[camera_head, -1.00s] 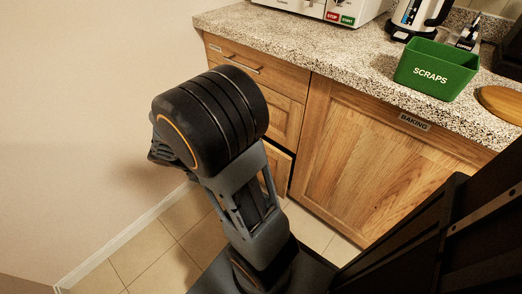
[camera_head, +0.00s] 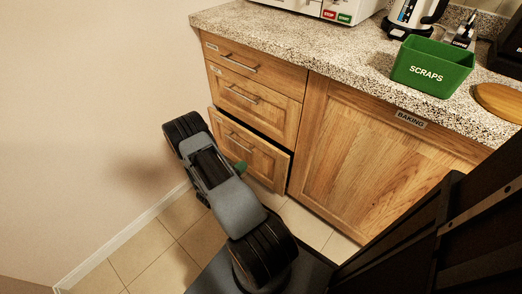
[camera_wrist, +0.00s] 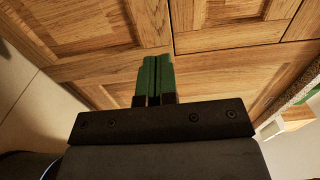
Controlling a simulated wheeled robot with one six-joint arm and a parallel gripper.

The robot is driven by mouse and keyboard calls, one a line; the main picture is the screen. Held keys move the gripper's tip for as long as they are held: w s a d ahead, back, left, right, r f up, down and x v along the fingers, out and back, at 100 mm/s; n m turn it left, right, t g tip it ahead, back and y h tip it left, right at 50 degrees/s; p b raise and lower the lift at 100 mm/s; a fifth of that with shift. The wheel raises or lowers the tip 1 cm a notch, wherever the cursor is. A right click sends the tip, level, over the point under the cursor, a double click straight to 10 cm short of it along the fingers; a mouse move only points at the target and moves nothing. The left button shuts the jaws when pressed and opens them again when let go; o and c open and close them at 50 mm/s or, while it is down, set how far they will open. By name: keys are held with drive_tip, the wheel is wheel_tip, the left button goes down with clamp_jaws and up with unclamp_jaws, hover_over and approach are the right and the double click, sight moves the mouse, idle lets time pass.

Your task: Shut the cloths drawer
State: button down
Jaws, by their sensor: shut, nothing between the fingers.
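The bottom drawer (camera_head: 262,164) in the left stack stands partly out, with a dark gap along its top edge. Its bar handle (camera_head: 238,142) is on the upper part of its front. No readable label shows on it; my arm hides its lower left. My gripper (camera_head: 240,166) shows as a small green tip in front of this drawer, below the handle. In the wrist view its green fingers (camera_wrist: 155,78) are together and empty, pointing at wooden fronts. I cannot tell whether they touch the wood.
Two drawers above, the top (camera_head: 255,67) and the middle (camera_head: 255,100), are closed. A BAKING cupboard door (camera_head: 370,160) is closed to the right. The speckled counter (camera_head: 300,45) holds a green SCRAPS bin (camera_head: 432,66). A wall (camera_head: 90,100) is close on the left; tiled floor lies below.

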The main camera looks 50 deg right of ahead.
sight(265, 146)
drive_tip(key=d+b, duration=0.1)
drive_tip(key=d, duration=0.3)
drive_tip(key=d+b, duration=0.1)
drive_tip(key=d, duration=0.3)
drive_tip(key=s+d+b, duration=0.1)
drive_tip(key=d, duration=0.3)
drive_tip(key=shift+d, duration=0.15)
drive_tip(key=shift+w+d, duration=0.1)
